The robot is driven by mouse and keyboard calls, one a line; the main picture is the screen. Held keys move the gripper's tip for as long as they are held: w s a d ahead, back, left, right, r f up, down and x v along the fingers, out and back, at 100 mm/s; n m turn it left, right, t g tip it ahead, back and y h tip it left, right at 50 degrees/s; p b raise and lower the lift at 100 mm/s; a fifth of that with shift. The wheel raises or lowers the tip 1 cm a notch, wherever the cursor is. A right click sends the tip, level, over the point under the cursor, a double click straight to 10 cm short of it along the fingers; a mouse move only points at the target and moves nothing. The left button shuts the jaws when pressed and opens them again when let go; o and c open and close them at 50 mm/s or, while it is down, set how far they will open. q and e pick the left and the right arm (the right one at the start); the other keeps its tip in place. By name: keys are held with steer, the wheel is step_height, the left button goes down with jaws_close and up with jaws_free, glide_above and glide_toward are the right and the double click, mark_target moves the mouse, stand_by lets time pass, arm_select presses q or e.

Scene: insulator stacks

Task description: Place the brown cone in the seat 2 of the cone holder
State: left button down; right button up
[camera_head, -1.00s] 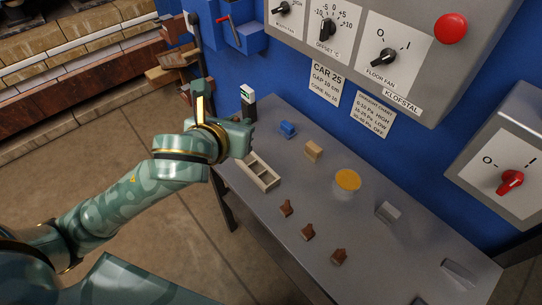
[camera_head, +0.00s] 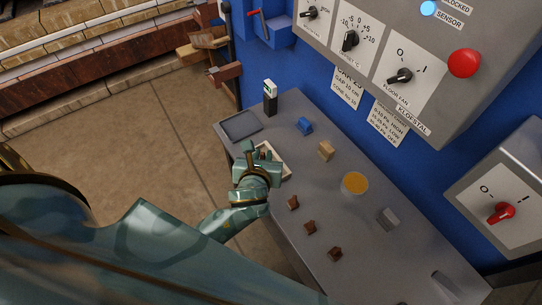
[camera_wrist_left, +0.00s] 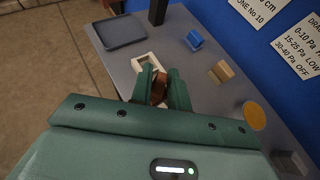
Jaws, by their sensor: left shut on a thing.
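A brown cone (camera_wrist_left: 159,88) is held between the fingers of my left gripper (camera_wrist_left: 162,90) in the left wrist view. In the head view my left gripper (camera_head: 262,158) is over the cone holder, and its fingers hide much of it. The pale cone holder (camera_head: 286,165) has open compartments; its far part also shows beyond the fingers in the left wrist view (camera_wrist_left: 139,62). I cannot tell whether the cone's lower end touches a seat. My right gripper is not in view.
A dark flat tray (camera_head: 241,125), a black upright device (camera_head: 270,98), a blue block (camera_head: 305,125), a tan block (camera_head: 326,151), a yellow-topped jar (camera_head: 355,184) and a grey block (camera_head: 388,217) stand around.

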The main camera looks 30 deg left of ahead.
arm_select(q)
steer(key=w+f+b, duration=0.1)
steer(key=w+f, duration=0.1)
steer(key=w+a+f+b, duration=0.1)
steer(key=w+f, duration=0.1)
steer(key=w, duration=0.1)
steer(key=w+f+b, duration=0.1)
steer(key=w+f, duration=0.1)
steer(key=shift+w+a+f, duration=0.2)
steer(key=shift+a+f, duration=0.05)
steer(key=shift+f, duration=0.1)
steer(key=f+b, duration=0.1)
steer(key=f, duration=0.1)
steer(key=f+b, duration=0.1)
steer(key=f, duration=0.1)
steer(key=shift+w+b, duration=0.3)
steer(key=shift+r, duration=0.2)
steer(key=shift+f, duration=0.1)
steer(key=c, duration=1.3)
jaws_free()
steer(key=shift+c, duration=0.2)
steer(key=shift+s+r, duration=0.3)
steer(key=p+v, duration=0.3)
steer(key=v, duration=0.8)
steer(key=shift+s+p, duration=0.2)
steer(key=shift+p, duration=0.15)
